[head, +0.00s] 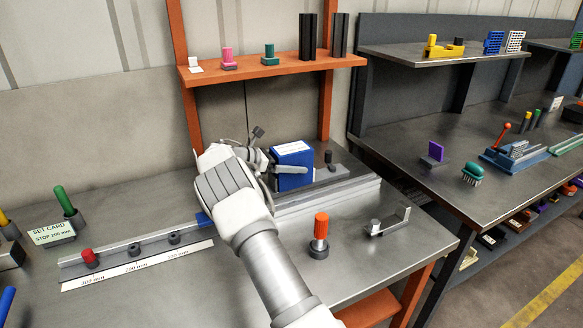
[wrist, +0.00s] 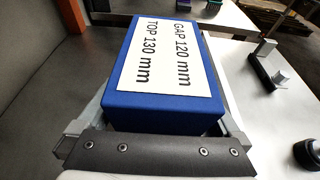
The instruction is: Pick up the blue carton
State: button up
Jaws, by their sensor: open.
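The blue carton (head: 294,180) stands on the workbench behind my arm, its white top label facing up. In the wrist view the carton (wrist: 150,107) fills the middle, with "GAP 120 mm" and "TOP 130 mm" readable on the label. My gripper (head: 274,168) is open at the carton, and one pale finger shows across the carton's near face. In the wrist view my gripper (wrist: 158,124) has a finger on either side of the carton's near end. I cannot tell whether the fingers touch it. Their tips are partly hidden.
An orange-topped peg (head: 321,226) and a metal bracket (head: 388,222) stand in front. An orange shelf (head: 275,69) overhangs behind.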

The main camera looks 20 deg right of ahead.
jog(key=c, duration=0.9)
jog(key=shift+c, duration=0.9)
jog(key=shift+r, duration=0.2)
